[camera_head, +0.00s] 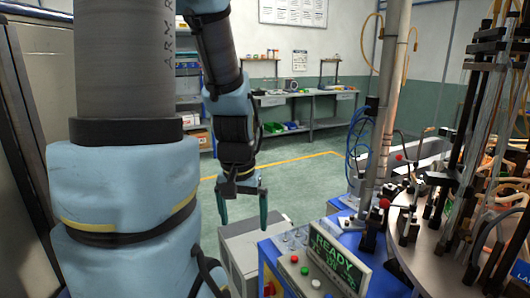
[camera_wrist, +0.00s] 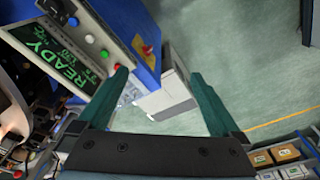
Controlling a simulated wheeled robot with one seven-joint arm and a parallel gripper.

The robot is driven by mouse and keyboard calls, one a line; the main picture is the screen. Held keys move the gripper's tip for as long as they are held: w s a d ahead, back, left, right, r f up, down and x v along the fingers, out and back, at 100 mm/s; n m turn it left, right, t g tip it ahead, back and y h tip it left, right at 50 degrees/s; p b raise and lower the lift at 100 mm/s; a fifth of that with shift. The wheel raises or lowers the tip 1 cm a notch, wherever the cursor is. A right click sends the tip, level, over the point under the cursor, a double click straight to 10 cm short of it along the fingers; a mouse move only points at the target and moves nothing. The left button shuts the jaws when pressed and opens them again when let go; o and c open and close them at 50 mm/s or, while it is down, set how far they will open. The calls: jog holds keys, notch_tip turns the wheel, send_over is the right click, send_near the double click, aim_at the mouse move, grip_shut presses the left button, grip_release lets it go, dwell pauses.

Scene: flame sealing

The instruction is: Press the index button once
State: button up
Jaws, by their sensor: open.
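The control panel (camera_head: 287,272) is at the bottom middle of the head view, with a red button (camera_head: 294,258), a green button (camera_head: 305,270) and a white button (camera_head: 316,283) in a row. No readable label shows which is the index button. My gripper (camera_head: 244,225) hangs with its fingers down, open and empty, left of and apart from the panel. Its fingers (camera_wrist: 158,76) also show in the wrist view.
A lit green READY display (camera_head: 338,258) stands beside the buttons. Another red button (camera_wrist: 147,49) is on the blue side face. A grey box (camera_head: 240,250) stands next to the panel, below my gripper. The rotary machine (camera_head: 430,250) fills the right. Open floor lies behind.

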jog(key=shift+s+a+f+n, duration=0.1)
jog(key=shift+s+a+n, duration=0.15)
jog(key=shift+a+n, duration=0.6)
jog(key=shift+a+m, duration=0.1)
jog(key=shift+m, duration=0.15)
grip_shut()
dwell(0.8)
